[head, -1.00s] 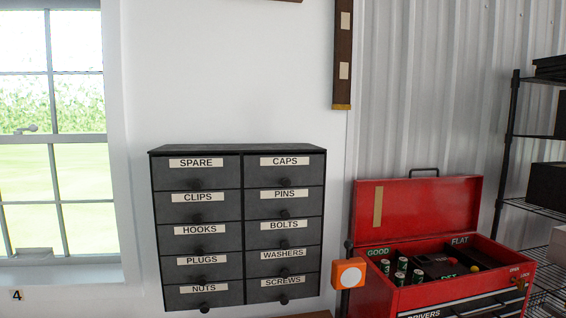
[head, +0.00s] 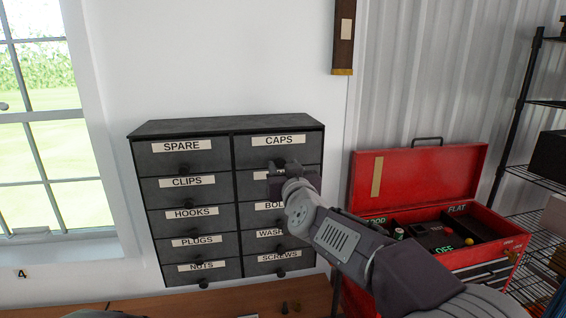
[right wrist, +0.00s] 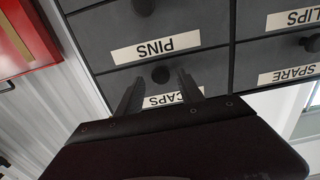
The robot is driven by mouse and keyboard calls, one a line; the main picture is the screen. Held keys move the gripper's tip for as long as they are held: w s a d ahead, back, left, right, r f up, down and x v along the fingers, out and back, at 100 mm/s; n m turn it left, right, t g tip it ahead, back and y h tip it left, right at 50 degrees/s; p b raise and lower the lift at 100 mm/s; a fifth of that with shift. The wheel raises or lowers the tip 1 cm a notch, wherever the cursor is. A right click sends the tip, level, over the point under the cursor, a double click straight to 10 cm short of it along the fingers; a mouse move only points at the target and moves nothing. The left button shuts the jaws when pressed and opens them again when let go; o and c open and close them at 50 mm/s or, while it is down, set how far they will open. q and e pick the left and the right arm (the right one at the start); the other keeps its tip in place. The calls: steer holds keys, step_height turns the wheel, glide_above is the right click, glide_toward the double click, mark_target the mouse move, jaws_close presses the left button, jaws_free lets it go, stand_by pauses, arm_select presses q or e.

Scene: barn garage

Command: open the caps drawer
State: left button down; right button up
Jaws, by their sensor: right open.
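The caps drawer (head: 310,147) is the top right drawer of a dark grey cabinet (head: 225,126), under the label CAPS, and looks shut. My right gripper (head: 282,172) is in front of its lower part and hides the knob in the head view. In the right wrist view, which is upside down, the caps knob (right wrist: 160,74) shows between the two open fingertips. Whether they touch it I cannot tell. The caps label (right wrist: 168,100) is partly hidden by the gripper. My left gripper is not in view.
The pins drawer (right wrist: 105,29) lies just below, and the spare drawer (head: 160,162) is beside it. An open red toolbox (head: 400,168) stands to the right, with a wire shelf (head: 550,172) beyond. A wooden surface (head: 225,301) lies below the cabinet.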

steer(key=shift+w+a, duration=0.4)
steer(key=shift+w, duration=0.25)
steer(key=shift+s+d+r, duration=0.1)
steer(key=shift+s+d, duration=0.1)
steer(key=shift+s, duration=0.05)
steer(key=shift+d, duration=0.1)
steer(key=shift+c, duration=1.4)
jaws_close()
